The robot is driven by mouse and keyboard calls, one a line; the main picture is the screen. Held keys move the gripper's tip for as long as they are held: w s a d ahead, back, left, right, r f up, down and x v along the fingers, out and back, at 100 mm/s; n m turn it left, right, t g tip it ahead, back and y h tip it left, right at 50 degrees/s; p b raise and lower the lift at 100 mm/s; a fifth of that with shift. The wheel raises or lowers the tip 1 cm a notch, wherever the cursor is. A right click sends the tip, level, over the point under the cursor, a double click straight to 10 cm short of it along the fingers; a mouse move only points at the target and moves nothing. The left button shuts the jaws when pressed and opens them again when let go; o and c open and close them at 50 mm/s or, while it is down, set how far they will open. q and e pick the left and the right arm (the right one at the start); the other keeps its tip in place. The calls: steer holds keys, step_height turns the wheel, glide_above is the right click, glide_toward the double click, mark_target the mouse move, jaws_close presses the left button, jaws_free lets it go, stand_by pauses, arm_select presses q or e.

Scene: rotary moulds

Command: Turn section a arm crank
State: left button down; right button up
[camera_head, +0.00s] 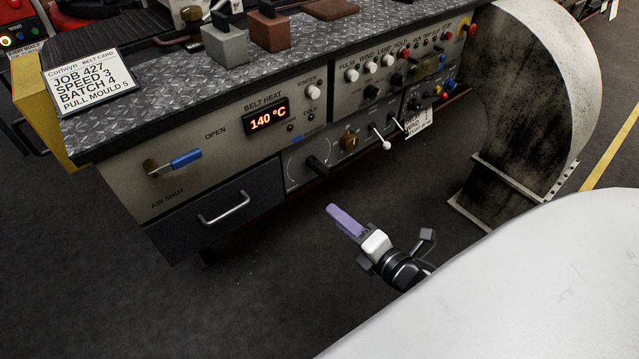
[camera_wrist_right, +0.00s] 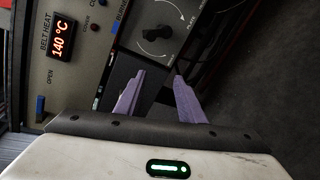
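No label reading "section a arm crank" is legible, so I cannot tell which control it is. A black crank-like handle (camera_head: 318,165) sticks out of a dial plate low on the machine's front panel; the right wrist view shows a black knob on a marked dial (camera_wrist_right: 157,33). My right gripper (camera_head: 345,219) has purple fingers and hangs in front of and below this dial, touching nothing. In the right wrist view its two fingers (camera_wrist_right: 159,76) stand apart with nothing between them, the dial just beyond their tips. My left gripper is out of view.
Nearby are a brass knob (camera_head: 349,141), a white-tipped lever (camera_head: 386,145), a blue-handled air lever (camera_head: 186,158) and a drawer handle (camera_head: 226,208). A heat display (camera_head: 268,118) reads 140 °C. A large curved duct (camera_head: 540,90) stands right. The floor in front is clear.

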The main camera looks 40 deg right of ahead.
mark_target(327, 177)
steer(key=w+d+n+t+b, duration=0.1)
steer(key=w+n, duration=0.3)
steer(key=w+d+r+n+t+y+b, duration=0.1)
steer(key=w+n+b, duration=0.1)
steer(key=w+n, duration=0.3)
steer(key=w+d+n+b, duration=0.1)
steer(key=w+d+n, duration=0.1)
steer(key=w+n, duration=0.3)
steer(key=shift+d+r+t+y+b, duration=0.1)
steer(key=shift+r+t+y+b, duration=0.2)
steer(key=shift+t, duration=0.1)
steer(key=shift+c, duration=0.2)
steer(key=c, duration=0.7)
steer(key=shift+c, duration=0.4)
